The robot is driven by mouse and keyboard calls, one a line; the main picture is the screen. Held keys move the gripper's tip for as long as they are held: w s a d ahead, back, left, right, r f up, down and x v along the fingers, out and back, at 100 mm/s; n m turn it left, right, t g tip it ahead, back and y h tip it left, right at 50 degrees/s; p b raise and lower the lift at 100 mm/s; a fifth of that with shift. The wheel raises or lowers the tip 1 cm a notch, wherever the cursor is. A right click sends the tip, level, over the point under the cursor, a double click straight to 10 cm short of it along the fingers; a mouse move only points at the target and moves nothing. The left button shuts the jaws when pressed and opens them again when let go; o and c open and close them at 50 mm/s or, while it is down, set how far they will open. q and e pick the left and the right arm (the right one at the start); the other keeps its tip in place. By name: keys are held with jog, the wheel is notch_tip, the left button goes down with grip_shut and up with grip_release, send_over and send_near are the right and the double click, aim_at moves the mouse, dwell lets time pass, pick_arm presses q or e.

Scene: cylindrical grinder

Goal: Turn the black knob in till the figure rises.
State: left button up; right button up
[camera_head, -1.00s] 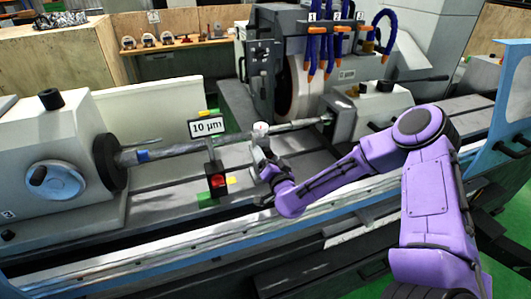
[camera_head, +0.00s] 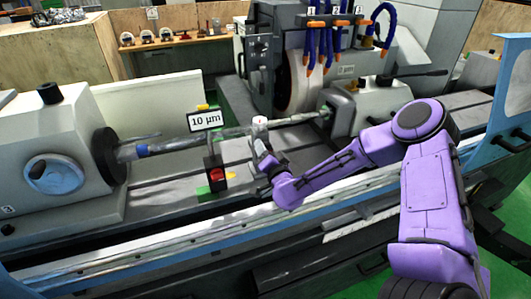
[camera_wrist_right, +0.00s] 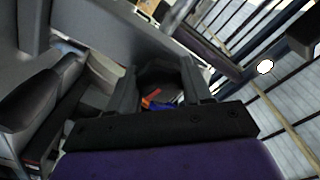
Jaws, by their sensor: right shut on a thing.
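My right gripper (camera_head: 262,152) reaches in from the right to the rod in the middle of the machine, below a small white-topped piece (camera_head: 260,122). In the right wrist view, the fingers of my right gripper (camera_wrist_right: 168,85) are closed on a dark rounded piece, the black knob (camera_wrist_right: 165,72). The figure on the white sign (camera_head: 205,120) reads 10 µm. My left gripper is not in view.
A black box with a red button (camera_head: 217,174) stands just left of my right gripper. The grey headstock (camera_head: 60,135) is at the left, the grinding wheel (camera_head: 300,90) behind. The long machine bed (camera_head: 160,197) is mostly clear in front.

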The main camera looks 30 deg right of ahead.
jog(key=m+b, duration=0.2)
jog(key=m, duration=0.1)
jog(key=shift+m, duration=0.3)
jog(key=shift+a+m+b, duration=0.1)
jog(key=shift+m+b, duration=0.55)
jog(key=shift+m, duration=0.15)
jog(key=shift+r, duration=0.1)
jog(key=o, duration=1)
jog(key=shift+w, duration=0.1)
jog(key=shift+o, duration=0.2)
